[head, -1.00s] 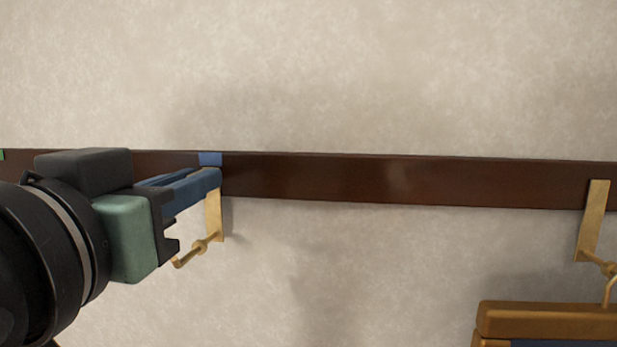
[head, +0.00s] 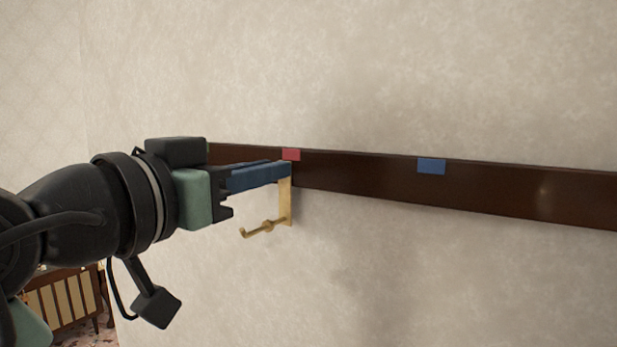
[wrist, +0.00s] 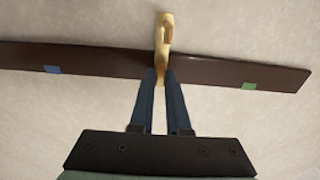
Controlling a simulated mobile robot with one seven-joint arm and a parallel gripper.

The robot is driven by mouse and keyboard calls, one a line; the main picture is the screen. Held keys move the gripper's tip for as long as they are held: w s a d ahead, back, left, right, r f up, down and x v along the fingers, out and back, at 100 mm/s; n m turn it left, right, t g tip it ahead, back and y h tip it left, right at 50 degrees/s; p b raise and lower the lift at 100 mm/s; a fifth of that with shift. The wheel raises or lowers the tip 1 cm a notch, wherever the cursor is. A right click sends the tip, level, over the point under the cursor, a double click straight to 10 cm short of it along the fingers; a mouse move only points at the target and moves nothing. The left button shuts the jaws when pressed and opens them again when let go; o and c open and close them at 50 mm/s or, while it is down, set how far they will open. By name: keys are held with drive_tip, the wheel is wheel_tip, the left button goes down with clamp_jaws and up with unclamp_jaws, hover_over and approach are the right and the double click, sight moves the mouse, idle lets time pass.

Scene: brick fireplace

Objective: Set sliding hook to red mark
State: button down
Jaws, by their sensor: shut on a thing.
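The brass sliding hook (head: 286,203) hangs from the dark wooden rail (head: 360,180) on the wall, its arm pointing down and left. The red mark (head: 291,154) is on the rail's upper edge, directly above the hook and my fingertips. My gripper (head: 288,172) is shut on the hook's upper part. In the wrist view, the hook (wrist: 163,35) stands between the two blue fingertips (wrist: 160,75). The red mark cannot be seen in the wrist view.
A blue mark (head: 431,166) is on the rail to the right. A green mark (wrist: 249,86) shows on the rail in the wrist view. A wooden piece of furniture (head: 65,300) stands at the lower left.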

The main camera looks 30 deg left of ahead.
drive_tip(key=shift+d, duration=0.5)
drive_tip(key=c, duration=0.9)
unclamp_jaws()
drive_tip(key=shift+a, duration=0.1)
drive_tip(key=shift+s, duration=0.1)
drive_tip(key=s, duration=1.2)
drive_tip(key=shift+s+a, duration=0.2)
drive_tip(key=shift+s, duration=0.2)
